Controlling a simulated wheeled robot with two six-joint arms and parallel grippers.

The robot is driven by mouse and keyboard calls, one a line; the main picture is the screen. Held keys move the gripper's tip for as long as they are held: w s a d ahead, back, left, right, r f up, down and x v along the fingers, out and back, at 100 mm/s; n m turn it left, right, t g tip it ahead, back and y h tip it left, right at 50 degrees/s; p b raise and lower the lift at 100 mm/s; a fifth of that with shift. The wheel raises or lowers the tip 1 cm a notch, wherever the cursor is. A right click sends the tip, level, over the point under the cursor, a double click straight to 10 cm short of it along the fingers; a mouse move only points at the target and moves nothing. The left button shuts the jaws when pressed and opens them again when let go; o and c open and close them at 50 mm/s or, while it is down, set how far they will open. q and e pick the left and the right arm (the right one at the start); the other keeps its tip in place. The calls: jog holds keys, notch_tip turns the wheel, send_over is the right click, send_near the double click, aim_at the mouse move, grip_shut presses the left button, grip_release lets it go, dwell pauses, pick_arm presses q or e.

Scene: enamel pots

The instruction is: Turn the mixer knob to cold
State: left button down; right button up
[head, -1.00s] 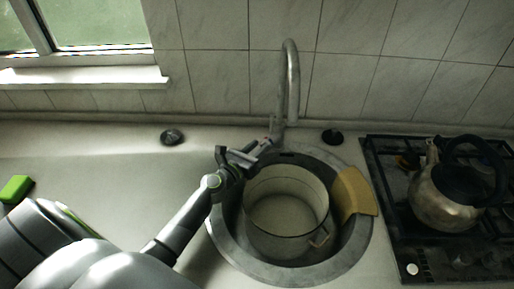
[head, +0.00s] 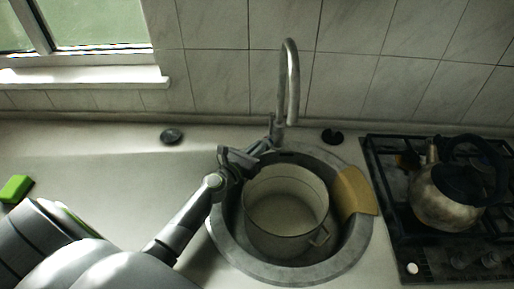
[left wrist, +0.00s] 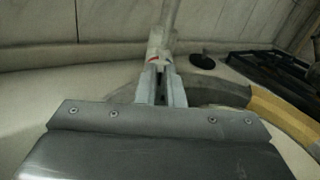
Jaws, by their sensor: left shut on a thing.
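The mixer tap (head: 291,80) rises behind the sink with its tall spout arched. Its small knob (head: 272,122) is on the left of the tap's base, partly hidden by my gripper. My left gripper (head: 268,145) reaches the tap base from the front left and is shut on the knob. In the left wrist view the fingers (left wrist: 162,88) close just below the pale tap body (left wrist: 161,50), which has a small red mark. The knob's exact angle is hard to tell. My right gripper is not in view.
A large enamel pot (head: 285,212) stands in the round sink (head: 240,255), close to my left gripper. A yellow board (head: 356,192) lies at the sink's right rim. A kettle (head: 443,200) stands on the hob (head: 385,160). A green sponge (head: 16,188) lies far left.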

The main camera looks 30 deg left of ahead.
pick_arm(q)
jog(key=shift+s+d+f+m+b, duration=0.1)
jog(key=shift+d+m+b, duration=0.2)
jog(key=shift+m, duration=1.25)
jog(key=shift+w+d+f+m+b, duration=0.15)
jog(key=shift+m+b, duration=0.1)
jog(key=shift+m, duration=1.35)
jog(key=shift+s+d+r+m+b, duration=0.15)
jog(key=shift+d+m+b, duration=0.15)
jog(key=shift+m, duration=1.25)
jog(key=shift+f, duration=0.15)
jog(key=c, duration=1.5)
grip_release()
jog(key=shift+c, duration=0.2)
